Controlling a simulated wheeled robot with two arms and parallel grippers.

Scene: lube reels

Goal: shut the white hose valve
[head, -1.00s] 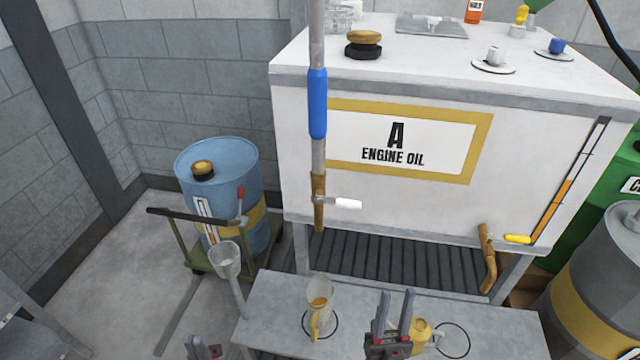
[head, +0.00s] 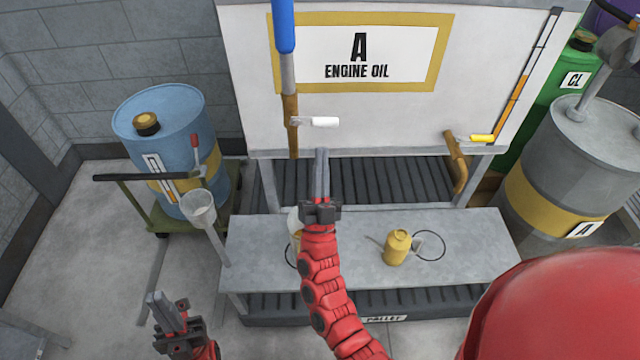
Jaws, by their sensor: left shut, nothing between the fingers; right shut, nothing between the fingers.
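The white hose valve handle (head: 322,122) sticks out sideways to the right from a brass nozzle (head: 292,130). The nozzle hangs at the end of a hose pipe with a blue grip (head: 285,28), in front of the tank marked A ENGINE OIL. My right gripper (head: 321,153) is shut and empty, its fingers pointing up. Its tips show just below the white handle, with a small gap in the picture; I cannot tell the depth between them. My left gripper (head: 155,300) is shut and empty, low at the left, far from the valve.
A grey bench (head: 460,225) stands below, with a yellow oil can (head: 397,248) on it. A jug (head: 294,222) is mostly hidden behind my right arm. A blue drum (head: 165,130) on a cart is left. A brass spout with a yellow handle (head: 482,138) is right.

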